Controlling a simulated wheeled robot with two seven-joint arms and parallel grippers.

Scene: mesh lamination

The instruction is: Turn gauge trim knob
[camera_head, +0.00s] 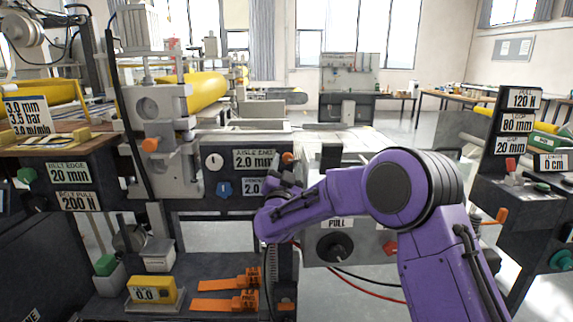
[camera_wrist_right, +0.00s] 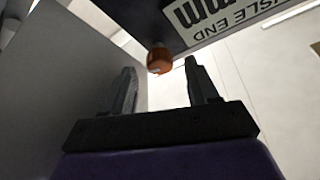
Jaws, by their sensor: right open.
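A small orange knob (camera_head: 288,158) sits at the right end of the dark panel, beside the AISLE END 2.0 mm label (camera_head: 258,159). The orange knob also shows in the right wrist view (camera_wrist_right: 160,58), under the panel edge. My right gripper (camera_head: 284,180) is just below it, partly hidden by its own wrist. In the wrist view its two dark fingers (camera_wrist_right: 160,70) are apart and empty. The knob appears between and beyond the fingertips; I cannot tell the exact distance. Which knob is the gauge trim knob is not labelled readably. My left gripper is not in view.
A white dial (camera_head: 214,161) and a blue knob (camera_head: 223,187) are on the same panel. A black PULL knob (camera_head: 336,247) is on the grey box below my right arm. A grey surface (camera_wrist_right: 85,60) stands close left of the fingers in the wrist view.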

